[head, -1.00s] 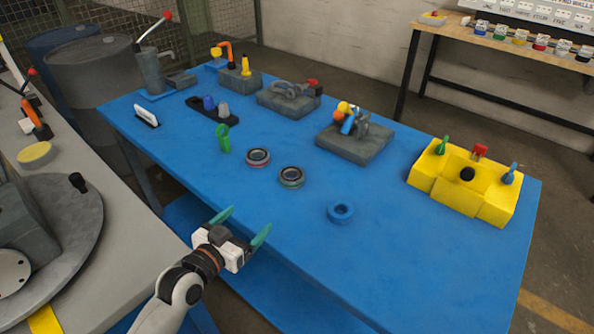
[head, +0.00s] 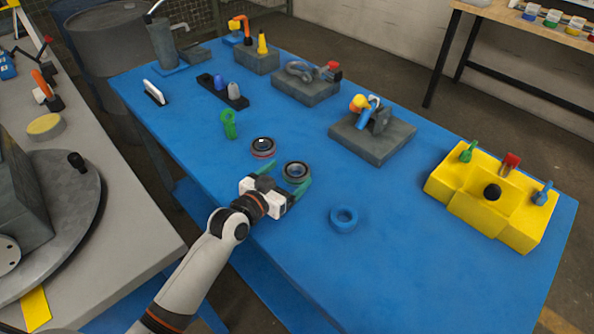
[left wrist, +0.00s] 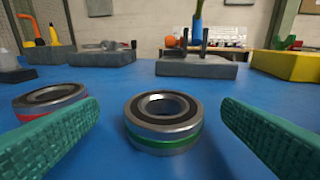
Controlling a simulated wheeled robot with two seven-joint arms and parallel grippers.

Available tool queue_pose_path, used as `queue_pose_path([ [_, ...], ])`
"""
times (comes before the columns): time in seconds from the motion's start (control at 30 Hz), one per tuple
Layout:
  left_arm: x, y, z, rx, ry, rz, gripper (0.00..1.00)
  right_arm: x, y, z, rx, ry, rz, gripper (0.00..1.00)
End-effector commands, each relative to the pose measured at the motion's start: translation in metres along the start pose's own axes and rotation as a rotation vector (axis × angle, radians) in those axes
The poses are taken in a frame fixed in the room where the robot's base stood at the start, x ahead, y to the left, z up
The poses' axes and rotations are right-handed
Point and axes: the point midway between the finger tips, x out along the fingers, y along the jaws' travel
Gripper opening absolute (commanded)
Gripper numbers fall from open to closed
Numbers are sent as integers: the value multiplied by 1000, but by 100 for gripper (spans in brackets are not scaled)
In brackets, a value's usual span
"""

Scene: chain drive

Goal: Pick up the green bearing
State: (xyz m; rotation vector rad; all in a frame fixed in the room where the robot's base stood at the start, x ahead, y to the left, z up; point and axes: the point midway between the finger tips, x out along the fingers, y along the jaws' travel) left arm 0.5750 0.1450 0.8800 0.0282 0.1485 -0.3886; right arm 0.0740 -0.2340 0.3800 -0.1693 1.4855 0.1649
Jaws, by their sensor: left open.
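The green bearing (head: 296,171) is a metal ring with a dark top face and a green band, lying flat on the blue table. In the left wrist view the green bearing (left wrist: 162,122) sits between and ahead of my fingers. My left gripper (head: 284,178) is open, with its green fingers low over the table. In the left wrist view my left gripper (left wrist: 160,130) has a finger at each side, and neither visibly touches the bearing. A similar bearing with a red band (head: 262,147) lies just to the left; it also shows in the left wrist view (left wrist: 50,101). My right gripper is not in view.
A blue ring (head: 344,218) lies to the right on the blue table (head: 400,215). A green part (head: 229,125) stands behind left. A grey block fixture (head: 370,140) and a yellow block (head: 490,205) stand farther right. The table's front edge is under my left arm.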

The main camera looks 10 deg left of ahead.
Motion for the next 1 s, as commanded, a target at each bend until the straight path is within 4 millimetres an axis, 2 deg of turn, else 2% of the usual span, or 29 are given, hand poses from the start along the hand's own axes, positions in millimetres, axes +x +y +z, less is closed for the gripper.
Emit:
queue_pose_path([
  [0.17,12,0,0,0,0,0,88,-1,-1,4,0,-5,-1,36],
  [0.4,47,-4,-3,0,-1,0,88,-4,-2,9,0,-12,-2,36],
  [0.5,56,-3,-3,1,-1,0,88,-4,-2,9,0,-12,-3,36],
  [0.77,59,-3,-4,1,0,0,88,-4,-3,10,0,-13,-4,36],
  [1.0,59,-3,-4,1,0,0,51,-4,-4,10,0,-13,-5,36],
])
